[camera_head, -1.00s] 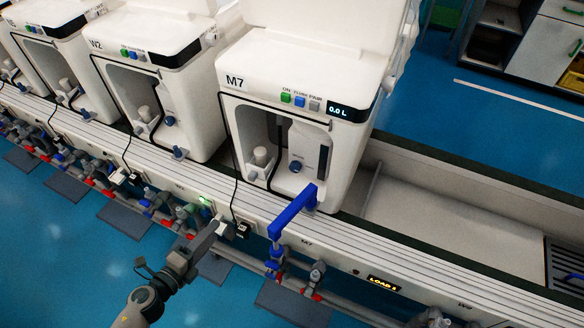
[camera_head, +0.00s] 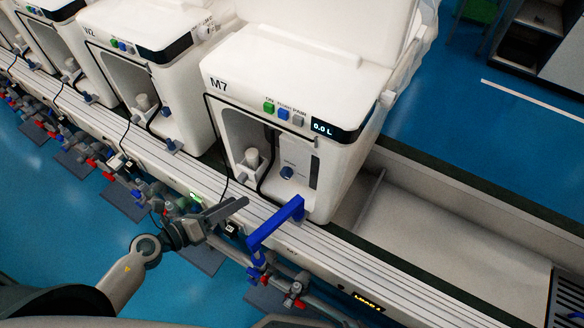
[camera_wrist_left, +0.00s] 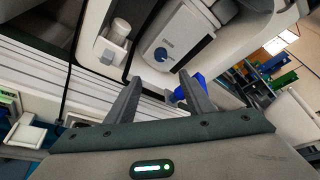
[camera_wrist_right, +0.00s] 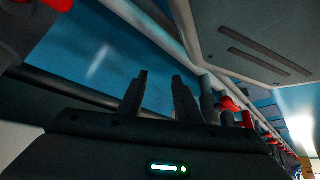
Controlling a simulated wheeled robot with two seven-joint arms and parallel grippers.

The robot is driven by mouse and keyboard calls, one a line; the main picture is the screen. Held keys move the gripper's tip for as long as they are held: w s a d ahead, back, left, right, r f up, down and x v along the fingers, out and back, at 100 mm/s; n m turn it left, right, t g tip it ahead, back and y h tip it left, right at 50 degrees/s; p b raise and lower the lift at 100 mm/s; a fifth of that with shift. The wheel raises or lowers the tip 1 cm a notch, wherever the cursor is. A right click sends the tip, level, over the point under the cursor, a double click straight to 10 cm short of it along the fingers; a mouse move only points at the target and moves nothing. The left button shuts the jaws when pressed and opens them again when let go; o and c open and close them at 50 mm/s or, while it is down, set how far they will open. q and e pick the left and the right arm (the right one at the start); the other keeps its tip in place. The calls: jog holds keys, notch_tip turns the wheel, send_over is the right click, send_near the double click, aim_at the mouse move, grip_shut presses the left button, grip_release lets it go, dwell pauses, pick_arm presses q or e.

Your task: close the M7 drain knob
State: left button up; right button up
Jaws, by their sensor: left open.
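The M7 unit (camera_head: 250,110) is a white machine with a recess in its front. A small dark-blue round knob (camera_head: 287,172) sits on the recess's pale panel; in the left wrist view the blue knob (camera_wrist_left: 161,54) shows past the fingertips. I cannot read whether it is the drain knob, or its setting. My left gripper (camera_head: 240,205) is open and empty, below and left of the recess, apart from the knob. Its spread fingers (camera_wrist_left: 160,80) show in the left wrist view. My right gripper (camera_wrist_right: 159,78) is open and empty, outside the head view.
A blue bent pipe (camera_head: 276,222) stands in front of M7, close to the right of my left gripper. A ribbed white rail (camera_head: 165,165) runs along the machines. Red-handled valves (camera_head: 294,301) hang below it. An empty trough (camera_head: 420,225) lies to the right.

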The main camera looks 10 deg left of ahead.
pick_arm(q)
jog(key=shift+w+d, duration=0.2)
pick_arm(e)
jog(key=shift+w+d, duration=0.2)
pick_arm(q)
jog(key=shift+s+a+r, duration=0.1)
jog(key=p, duration=0.2)
send_near(284, 176)
jog(key=x, duration=0.7)
jog(key=shift+x, duration=0.85)
pick_arm(e)
jog(key=shift+g+h, duration=0.3)
jog(key=shift+g, duration=0.5)
jog(key=shift+s+d+f, duration=0.3)
jog(key=shift+s+d, duration=0.05)
jog(key=shift+s, duration=0.5)
jog(key=shift+s+d+f, duration=0.25)
jog(key=shift+s+d, duration=0.15)
jog(key=shift+s, duration=0.4)
jog(key=shift+s+d+f, duration=0.3)
jog(key=shift+s+d, duration=0.05)
jog(key=shift+s, duration=0.5)
